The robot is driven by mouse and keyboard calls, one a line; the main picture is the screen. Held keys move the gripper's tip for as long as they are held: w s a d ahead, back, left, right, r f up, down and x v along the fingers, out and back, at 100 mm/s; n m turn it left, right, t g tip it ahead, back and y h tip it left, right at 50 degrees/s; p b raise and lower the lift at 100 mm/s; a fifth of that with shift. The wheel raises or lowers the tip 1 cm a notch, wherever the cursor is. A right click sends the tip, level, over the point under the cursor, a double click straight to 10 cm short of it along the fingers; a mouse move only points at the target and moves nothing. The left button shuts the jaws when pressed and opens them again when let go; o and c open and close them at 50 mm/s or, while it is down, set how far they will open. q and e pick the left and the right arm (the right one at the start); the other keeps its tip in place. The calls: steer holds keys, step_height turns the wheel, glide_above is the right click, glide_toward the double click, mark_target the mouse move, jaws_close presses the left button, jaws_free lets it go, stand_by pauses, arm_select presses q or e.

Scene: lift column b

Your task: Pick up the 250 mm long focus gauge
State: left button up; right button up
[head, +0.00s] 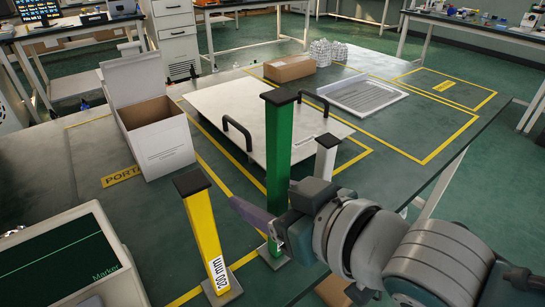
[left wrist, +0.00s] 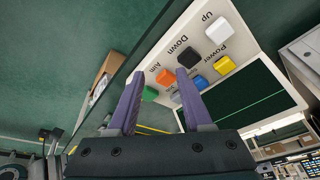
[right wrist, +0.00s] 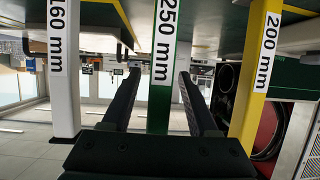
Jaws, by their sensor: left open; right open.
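The 250 mm focus gauge is a tall green post (head: 278,150) with a black cap, upright on the table. In the right wrist view its labelled face (right wrist: 163,60) stands between the fingers of my right gripper (right wrist: 158,75), which is open with a gap on each side. In the head view a purple finger of my right gripper (head: 240,207) crosses in front of the lower post. My left gripper (left wrist: 156,88) is open and empty, before a console with coloured buttons (left wrist: 205,55); it is out of the head view.
The yellow 200 mm gauge (head: 205,235) stands close on the left, the shorter white 160 mm gauge (head: 325,165) on the right. Behind are a flat plate with black handles (head: 225,103), an open white box (head: 160,135), a brown carton (head: 290,68) and a tray (head: 362,93).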

steer(key=shift+c, duration=0.2)
jaws_close()
stand_by(1.1)
